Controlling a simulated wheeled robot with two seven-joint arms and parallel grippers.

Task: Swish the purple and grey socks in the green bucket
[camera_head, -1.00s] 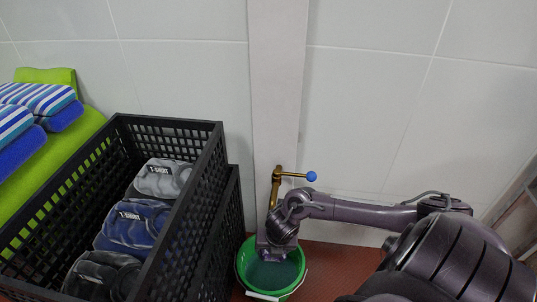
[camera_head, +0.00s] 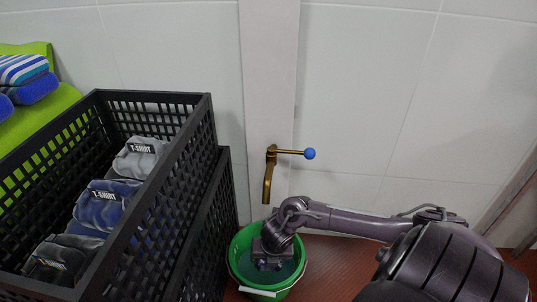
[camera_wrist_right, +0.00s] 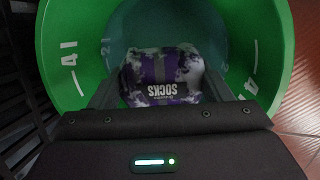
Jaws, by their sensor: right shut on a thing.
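The green bucket (camera_head: 236,262) stands on the floor below the tap and holds water. My right gripper (camera_head: 272,263) reaches down inside it. In the right wrist view the purple and grey socks (camera_wrist_right: 160,92), a bundle with a "SOCKS" label, sit between the gripper's two fingers, and the gripper is shut on them. The bucket's green wall (camera_wrist_right: 70,75) surrounds them there. In the head view the socks are mostly hidden by the gripper. Whether they touch the water is hard to tell. My left gripper is not in view.
A brass tap (camera_head: 268,180) with a blue knob (camera_head: 309,154) is on the wall above the bucket. A black crate (camera_head: 207,130) with folded T-shirts stands close to the bucket's left. A green surface with blue striped items (camera_head: 25,70) is at far left.

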